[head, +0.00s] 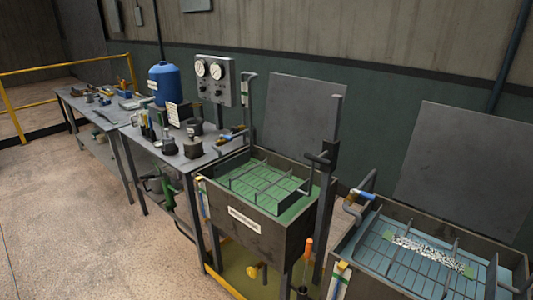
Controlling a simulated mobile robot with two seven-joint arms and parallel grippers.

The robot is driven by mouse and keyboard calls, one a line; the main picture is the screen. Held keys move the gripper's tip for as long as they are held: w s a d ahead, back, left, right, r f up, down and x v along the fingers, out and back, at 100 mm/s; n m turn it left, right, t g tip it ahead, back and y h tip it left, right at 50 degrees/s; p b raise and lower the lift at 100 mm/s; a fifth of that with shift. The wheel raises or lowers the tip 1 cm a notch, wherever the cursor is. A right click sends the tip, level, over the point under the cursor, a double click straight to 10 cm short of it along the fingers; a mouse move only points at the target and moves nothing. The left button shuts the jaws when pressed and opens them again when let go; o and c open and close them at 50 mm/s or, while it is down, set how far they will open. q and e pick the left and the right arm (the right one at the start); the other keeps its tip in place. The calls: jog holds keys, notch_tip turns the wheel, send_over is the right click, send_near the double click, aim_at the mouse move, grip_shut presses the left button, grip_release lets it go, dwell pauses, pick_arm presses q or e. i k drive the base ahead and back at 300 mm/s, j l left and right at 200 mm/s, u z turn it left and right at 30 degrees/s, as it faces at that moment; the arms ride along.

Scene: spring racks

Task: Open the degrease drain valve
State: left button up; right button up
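A grey tank (258,228) with green liquid (262,182) inside stands in the middle of the head view. A white label (244,219) is on its front, too small to read surely. Below the tank, low at its front, is a yellow valve handle (257,271) on a short fitting. Whether this valve is open or shut cannot be told. Several dark bars cross the top of the tank. Neither of my grippers is in view.
A second tank (372,281) with blue liquid stands at the right, with a blue-handled tap (362,195). An orange-handled tool (308,248) stands upright between the tanks. Workbenches (185,158) line the wall at left. The floor (100,225) in front is clear.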

aim_at(252, 272)
jog(key=i+j+z, duration=0.1)
jog(key=i+j, duration=0.95)
jog(key=i+j+z, duration=0.15)
jog(key=i+j, duration=0.4)
jog(key=j, duration=0.15)
jog(key=i+j+z, duration=0.1)
jog(key=i+j, duration=0.35)
jog(key=j, duration=0.2)
jog(key=z, duration=0.85)
jog(key=k+z, duration=0.2)
jog(key=z, duration=0.15)
jog(key=k+z, duration=0.2)
jog(key=z, duration=0.2)
